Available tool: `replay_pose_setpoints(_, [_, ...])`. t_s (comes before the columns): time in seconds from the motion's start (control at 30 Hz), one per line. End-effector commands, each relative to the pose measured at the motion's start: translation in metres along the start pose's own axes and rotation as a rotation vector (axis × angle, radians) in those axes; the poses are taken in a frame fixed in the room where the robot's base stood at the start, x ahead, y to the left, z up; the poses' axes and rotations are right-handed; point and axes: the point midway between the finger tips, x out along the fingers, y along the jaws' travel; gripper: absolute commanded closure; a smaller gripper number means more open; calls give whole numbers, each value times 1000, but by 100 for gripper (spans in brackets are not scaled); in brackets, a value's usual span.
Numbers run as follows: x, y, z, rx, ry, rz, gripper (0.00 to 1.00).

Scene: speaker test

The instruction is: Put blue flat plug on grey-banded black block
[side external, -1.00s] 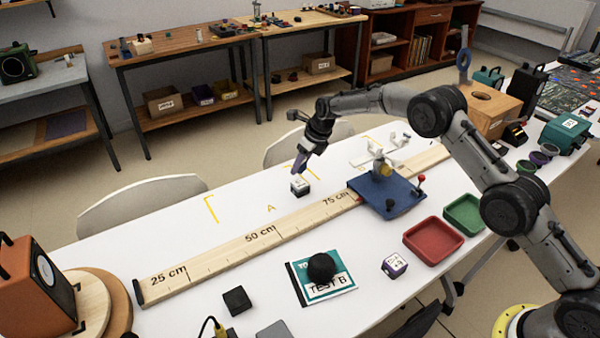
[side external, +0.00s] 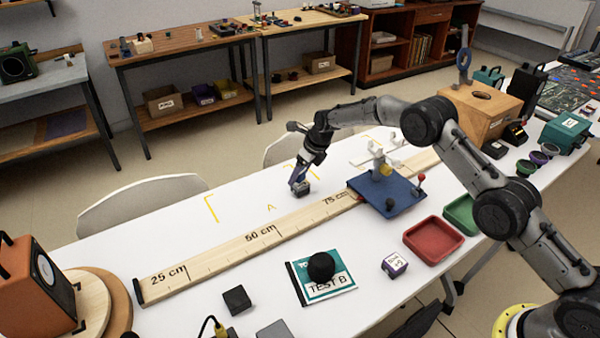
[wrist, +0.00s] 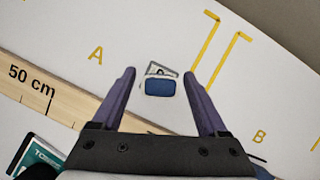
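A flat blue rounded piece (wrist: 160,87), which looks like the blue flat plug, shows between my fingers in the wrist view. It has a pale edge, and a small white, dark-outlined face shows just beyond it. In the side view a small dark-and-pale block (side external: 302,189) stands there at my fingertips. Whether the blue piece is separate from it I cannot tell. My gripper (wrist: 160,74) is open, with a finger on either side and white gaps between. In the side view my gripper (side external: 299,183) is low over the table. A plain black block (side external: 237,300) stands near the front; I see no clear grey band.
A long wooden ruler (side external: 245,247) runs close by. A blue stand (side external: 400,201) with a red knob is to the right.

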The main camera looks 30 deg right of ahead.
Motion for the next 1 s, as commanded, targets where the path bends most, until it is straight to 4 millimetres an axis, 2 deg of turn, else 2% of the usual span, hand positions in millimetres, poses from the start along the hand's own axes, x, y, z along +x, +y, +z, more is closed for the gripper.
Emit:
replay_pose_setpoints(0.17, [-1, 0, 1, 0, -1, 0, 24])
replay_pose_setpoints(0.33, [-14, 0, 2, 0, -1, -1, 24])
replay_pose_setpoints(0.8, [-101, -1, 2, 0, -3, -1, 24])
replay_pose_setpoints(1.0, [-120, 0, 1, 0, 0, 0, 24])
